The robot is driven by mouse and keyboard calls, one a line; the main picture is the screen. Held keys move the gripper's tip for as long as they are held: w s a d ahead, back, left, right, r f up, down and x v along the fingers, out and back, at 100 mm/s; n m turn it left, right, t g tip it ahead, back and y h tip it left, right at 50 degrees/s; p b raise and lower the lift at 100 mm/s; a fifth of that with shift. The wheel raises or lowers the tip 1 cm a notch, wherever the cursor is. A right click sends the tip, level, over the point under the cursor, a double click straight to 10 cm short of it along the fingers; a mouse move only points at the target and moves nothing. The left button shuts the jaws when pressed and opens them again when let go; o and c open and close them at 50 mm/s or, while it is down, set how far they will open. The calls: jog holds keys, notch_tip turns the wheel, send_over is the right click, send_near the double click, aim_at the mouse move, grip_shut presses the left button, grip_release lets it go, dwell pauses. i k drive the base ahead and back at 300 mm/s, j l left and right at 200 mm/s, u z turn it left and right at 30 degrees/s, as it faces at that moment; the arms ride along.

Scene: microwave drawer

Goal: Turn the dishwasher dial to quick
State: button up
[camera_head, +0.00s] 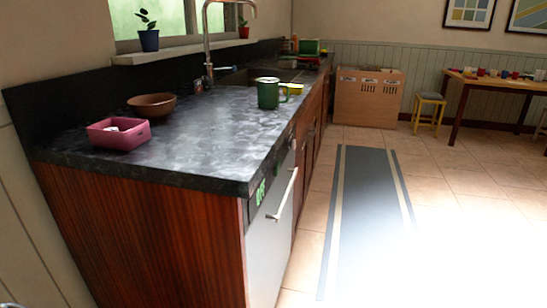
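The dishwasher (266,252) is the pale front built in under the near end of the dark counter, seen at a steep side angle. Its long light bar handle (284,194) runs along the upper part of the door. A dark control strip above the door carries bright green markings (260,192). I cannot make out the dial or its setting at this angle and size. My gripper is not in view.
The dark counter (215,125) holds a pink container (118,133), a brown bowl (152,105) and a green mug (268,93). A grey striped mat (371,210) lies on open tiled floor right of the dishwasher.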

aim_at(293, 145)
jog(key=i+l+z, duration=0.2)
jog(key=i+l, duration=0.25)
jog(key=l, duration=0.15)
jog(key=i+l+z, duration=0.25)
jog(key=i+l, duration=0.25)
jog(key=j, duration=0.65)
